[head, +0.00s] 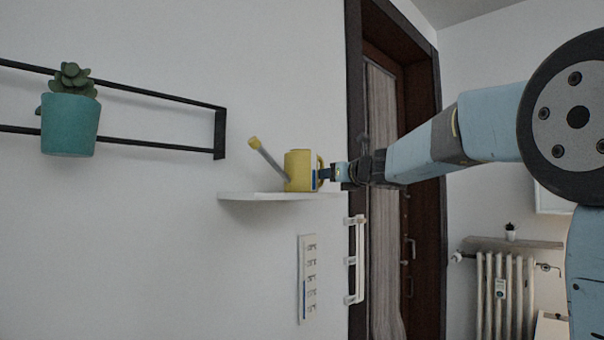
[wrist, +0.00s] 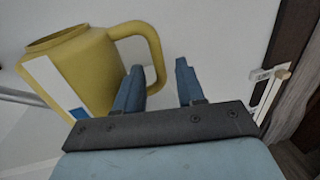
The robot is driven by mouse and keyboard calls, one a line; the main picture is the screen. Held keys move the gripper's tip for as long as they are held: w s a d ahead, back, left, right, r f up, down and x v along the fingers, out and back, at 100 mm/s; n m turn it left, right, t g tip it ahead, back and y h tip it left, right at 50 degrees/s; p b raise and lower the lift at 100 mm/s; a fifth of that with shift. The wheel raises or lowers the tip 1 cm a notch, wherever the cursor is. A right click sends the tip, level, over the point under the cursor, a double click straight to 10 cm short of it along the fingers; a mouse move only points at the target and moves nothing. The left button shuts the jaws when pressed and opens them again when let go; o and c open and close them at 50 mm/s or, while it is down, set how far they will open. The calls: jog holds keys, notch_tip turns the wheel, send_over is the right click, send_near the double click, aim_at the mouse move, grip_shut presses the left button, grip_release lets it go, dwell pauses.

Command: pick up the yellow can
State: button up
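The yellow can (head: 299,170) is a watering can with a long grey spout and a yellow tip. It stands upright on a small white wall shelf (head: 270,196), with its spout to the left and its handle to the right. In the wrist view the can (wrist: 85,65) fills the upper left, with a white and blue label on its side. My gripper (head: 330,173) is at the handle side of the can. In the wrist view my gripper (wrist: 160,65) is open, its fingers apart. The handle's lower end passes partly behind the left finger; I cannot tell whether they touch.
A teal pot with a succulent (head: 70,123) sits by a black wall rack (head: 165,98) at the left. A wall rail (head: 356,262) and a switch strip (head: 308,278) are below the shelf. A dark door frame (head: 355,90) is behind my arm.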

jog(key=x, duration=0.3)
jog(key=shift+w+a, duration=0.15)
jog(key=shift+w, duration=0.1)
grip_shut()
dwell(0.4)
